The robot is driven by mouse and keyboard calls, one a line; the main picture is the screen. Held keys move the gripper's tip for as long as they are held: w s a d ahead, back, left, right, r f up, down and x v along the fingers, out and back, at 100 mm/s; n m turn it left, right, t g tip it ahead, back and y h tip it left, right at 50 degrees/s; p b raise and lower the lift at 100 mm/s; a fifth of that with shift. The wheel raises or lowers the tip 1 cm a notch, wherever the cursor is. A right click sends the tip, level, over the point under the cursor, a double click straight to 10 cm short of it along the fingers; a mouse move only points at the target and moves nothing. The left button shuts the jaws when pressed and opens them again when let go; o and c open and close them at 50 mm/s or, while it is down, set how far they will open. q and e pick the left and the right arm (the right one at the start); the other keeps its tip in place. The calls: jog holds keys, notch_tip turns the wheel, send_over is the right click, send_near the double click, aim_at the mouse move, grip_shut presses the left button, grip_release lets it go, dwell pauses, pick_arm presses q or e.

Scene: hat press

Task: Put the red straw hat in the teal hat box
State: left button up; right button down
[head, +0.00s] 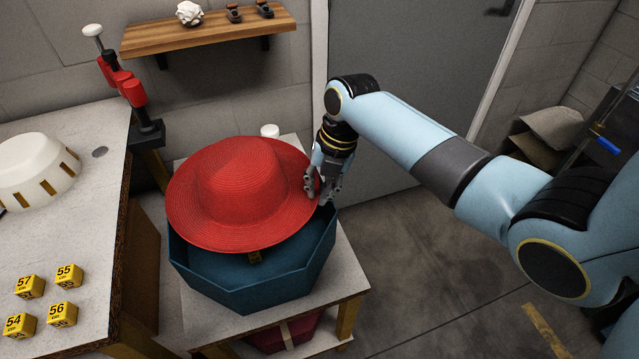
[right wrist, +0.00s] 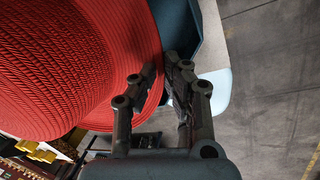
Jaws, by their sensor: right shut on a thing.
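The red straw hat (head: 240,190) is held above the teal hat box (head: 255,295), brim roughly level and crown up. It covers most of the box opening; the box's front inside and its rim show below the brim. My right gripper (head: 322,196) is shut on the right edge of the brim. In the right wrist view the fingers (right wrist: 160,85) pinch the hat's brim (right wrist: 145,50), with a piece of the teal box (right wrist: 182,25) behind. Whether the hat touches the box rim at the back is hidden. My left gripper is not in view.
The box stands on a small white table (head: 340,270). A white worktable (head: 90,220) at left carries a white hat form (head: 35,165) and several yellow numbered blocks (head: 63,313). A wooden shelf (head: 205,32) hangs behind. Open floor (head: 440,270) lies right.

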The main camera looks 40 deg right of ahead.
jog(key=shift+s+d+f+b+x, duration=0.1)
jog(key=shift+s+d+b+x, duration=0.3)
jog(key=shift+b+x, duration=1.8)
jog(key=shift+s+d+f+b+x, duration=0.15)
jog(key=shift+s+d+b+x, duration=0.25)
jog(key=shift+b+x, duration=1.75)
jog(key=shift+s+d+f+b+x, duration=0.15)
jog(key=shift+d+b+x, duration=0.3)
jog(key=shift+b+x, duration=1.75)
jog(key=shift+p+x, duration=0.7)
jog(key=shift+x, duration=0.3)
jog(key=shift+s+f, duration=0.25)
jog(key=shift+s, duration=0.05)
jog(key=c, duration=1.3)
grip_release()
jog(key=shift+s+f, duration=0.1)
jog(key=shift+s, duration=0.05)
jog(key=shift+c, duration=0.2)
jog(key=shift+d+r, duration=0.1)
jog(key=shift+r, duration=0.3)
jog(key=v, duration=1.1)
jog(key=shift+w+r, duration=0.2)
jog(key=shift+r, duration=0.25)
